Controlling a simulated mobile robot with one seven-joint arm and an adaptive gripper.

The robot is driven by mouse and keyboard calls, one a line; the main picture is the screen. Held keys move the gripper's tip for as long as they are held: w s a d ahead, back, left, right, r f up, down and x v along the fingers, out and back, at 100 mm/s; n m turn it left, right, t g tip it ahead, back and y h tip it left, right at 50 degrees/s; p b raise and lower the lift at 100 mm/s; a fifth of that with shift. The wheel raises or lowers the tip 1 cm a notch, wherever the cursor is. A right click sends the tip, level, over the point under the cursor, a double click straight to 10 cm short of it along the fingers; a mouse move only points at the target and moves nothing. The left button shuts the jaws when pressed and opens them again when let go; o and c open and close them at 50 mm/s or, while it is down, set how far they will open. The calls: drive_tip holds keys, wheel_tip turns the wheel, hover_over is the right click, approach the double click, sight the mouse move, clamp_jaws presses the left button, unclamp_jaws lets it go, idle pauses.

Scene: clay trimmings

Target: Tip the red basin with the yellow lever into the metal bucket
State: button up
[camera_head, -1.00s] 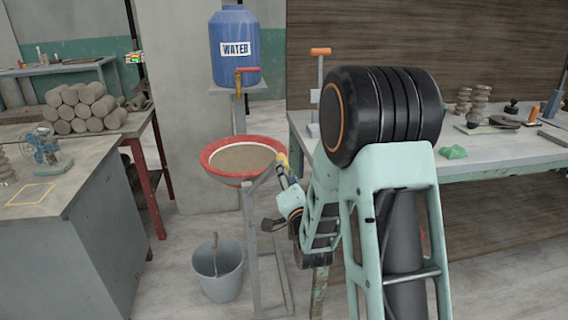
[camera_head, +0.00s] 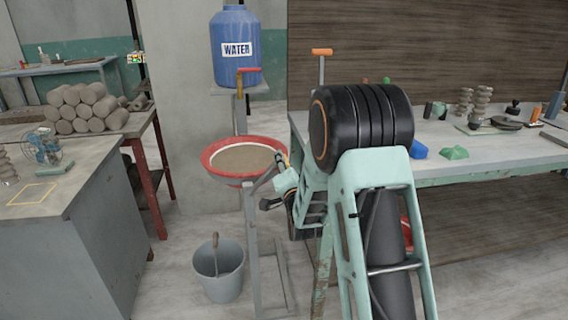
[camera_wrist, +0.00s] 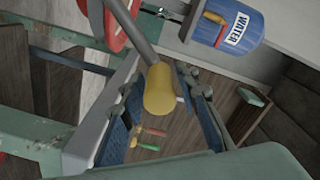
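The red basin (camera_head: 212,165) sits about level on a grey stand in the head view, holding brown-grey contents. Its red rim also shows at the top left of the wrist view (camera_wrist: 112,30). The yellow lever (camera_wrist: 160,90) ends in a grey rod and lies between the fingers of my gripper (camera_wrist: 163,100). The fingers stand apart with visible gaps, so it looks open around the lever. In the head view my gripper (camera_head: 284,180) is at the basin's right side and hides most of the lever. The metal bucket (camera_head: 219,273) stands upright on the floor below the basin's left side.
A blue water barrel (camera_head: 236,60) with a tap stands behind the basin. A workbench (camera_head: 480,155) with tools and pottery is to the right. A grey cabinet (camera_head: 70,240) is at the left. The floor around the bucket looks clear.

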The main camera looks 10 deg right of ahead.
clamp_jaws()
drive_tip(key=a+r+n+b, duration=0.4)
drive_tip(key=a, duration=0.4)
drive_tip(key=shift+a+b, duration=0.2)
drive_tip(key=shift+b, duration=0.2)
idle(0.4)
drive_tip(key=shift+o, duration=2.1)
unclamp_jaws()
drive_tip(key=shift+f+n, duration=0.1)
drive_tip(key=shift+n, duration=0.2)
drive_tip(key=shift+d, duration=0.1)
